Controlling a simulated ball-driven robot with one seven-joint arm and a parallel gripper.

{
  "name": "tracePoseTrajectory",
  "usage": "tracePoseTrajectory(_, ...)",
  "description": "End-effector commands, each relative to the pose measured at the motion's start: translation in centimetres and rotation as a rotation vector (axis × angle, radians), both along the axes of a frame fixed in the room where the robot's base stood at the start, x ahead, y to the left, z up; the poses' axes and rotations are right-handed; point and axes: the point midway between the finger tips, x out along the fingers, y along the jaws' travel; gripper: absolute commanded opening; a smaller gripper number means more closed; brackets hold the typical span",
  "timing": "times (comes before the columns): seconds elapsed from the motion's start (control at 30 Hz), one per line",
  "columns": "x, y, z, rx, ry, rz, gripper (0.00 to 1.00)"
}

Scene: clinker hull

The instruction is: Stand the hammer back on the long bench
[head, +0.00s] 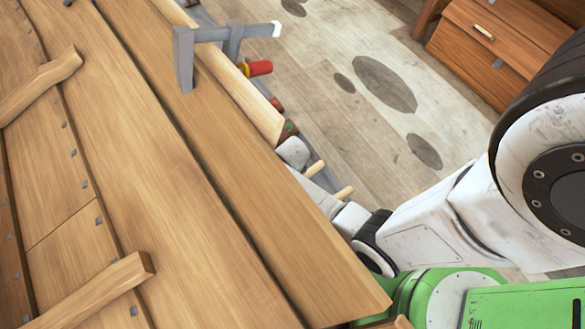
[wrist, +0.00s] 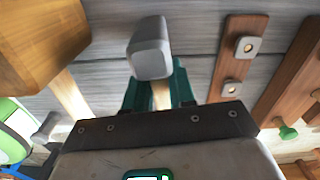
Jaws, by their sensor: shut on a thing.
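The hammer's grey block head (wrist: 150,55) is in the upper middle of the wrist view. Its pale wooden handle (wrist: 161,97) runs down from it between the dark green fingers of my gripper (wrist: 158,90). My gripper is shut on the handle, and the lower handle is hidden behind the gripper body. Grey boards (wrist: 100,75) lie behind the hammer; I cannot tell whether they are the long bench or whether the hammer touches them.
A wooden mallet (wrist: 40,40) is close on the left in the wrist view. Bolted wooden strips (wrist: 240,62) are on the right. The planked hull (head: 130,150) fills the head view's left, with a grey clamp (head: 205,37) on its edge. Drawers (head: 490,50) stand at upper right.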

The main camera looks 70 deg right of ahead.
Motion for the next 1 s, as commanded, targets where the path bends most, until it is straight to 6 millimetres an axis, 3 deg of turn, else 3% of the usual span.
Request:
tracePoseTrajectory(0.27,0.1,0.0,-0.5,-0.001,-0.002,0.000,0.00)
tracePoseTrajectory(0.3,0.1,-0.1,-0.4,-0.001,-0.002,0.000,0.27)
tracePoseTrajectory(0.6,0.0,0.0,-0.4,0.000,-0.001,0.000,0.54)
tracePoseTrajectory(0.83,-0.1,0.0,-0.4,0.000,0.001,0.000,0.54)
tracePoseTrajectory(1.0,0.0,0.0,0.8,0.000,0.000,0.000,0.54)
